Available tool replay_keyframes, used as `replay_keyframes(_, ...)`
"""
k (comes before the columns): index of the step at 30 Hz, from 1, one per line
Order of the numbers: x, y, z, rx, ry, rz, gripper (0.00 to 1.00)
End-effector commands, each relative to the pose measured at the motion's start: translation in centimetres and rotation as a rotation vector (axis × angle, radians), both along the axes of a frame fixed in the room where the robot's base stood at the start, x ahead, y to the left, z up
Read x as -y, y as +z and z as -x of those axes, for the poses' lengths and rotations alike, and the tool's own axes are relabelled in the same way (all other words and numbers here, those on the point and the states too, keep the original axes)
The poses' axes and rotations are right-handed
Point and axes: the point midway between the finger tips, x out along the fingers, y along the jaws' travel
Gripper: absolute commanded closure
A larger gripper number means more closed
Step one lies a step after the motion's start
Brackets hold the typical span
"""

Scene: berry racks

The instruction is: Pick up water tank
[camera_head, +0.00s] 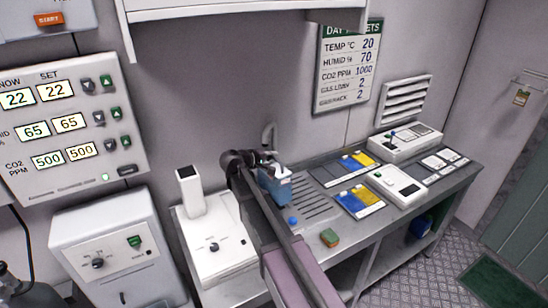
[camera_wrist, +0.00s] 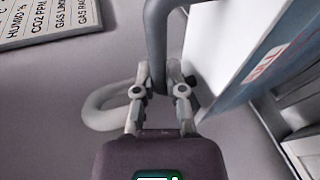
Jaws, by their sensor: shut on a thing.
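The water tank (camera_head: 275,188) is a small blue box with a pale upper part, over the grey slatted section of the bench in the head view. In the wrist view its white and blue body (camera_wrist: 235,45) fills the upper right, tilted in the picture. My gripper (camera_head: 266,160) is at the tank's top. A pale loop shows left of the fingers. My arm hides part of the bench, and I cannot tell whether the tank touches it.
The metal bench (camera_head: 385,225) carries a white device with a column (camera_head: 215,245) at left, blue and yellow trays (camera_head: 360,200) at right, and a green-orange block (camera_head: 329,237) near the front edge. A grey curved tap (camera_head: 269,135) stands behind the tank.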

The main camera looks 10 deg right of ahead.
Motion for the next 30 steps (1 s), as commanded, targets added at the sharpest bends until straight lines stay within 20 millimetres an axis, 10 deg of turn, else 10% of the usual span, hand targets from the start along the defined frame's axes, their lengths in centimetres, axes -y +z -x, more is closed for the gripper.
replay_keyframes(15,0.6,1.4,1.7,0.001,0.000,0.003,1.00)
replay_keyframes(30,3.2,1.5,9.9,0.001,0.000,0.003,1.00)
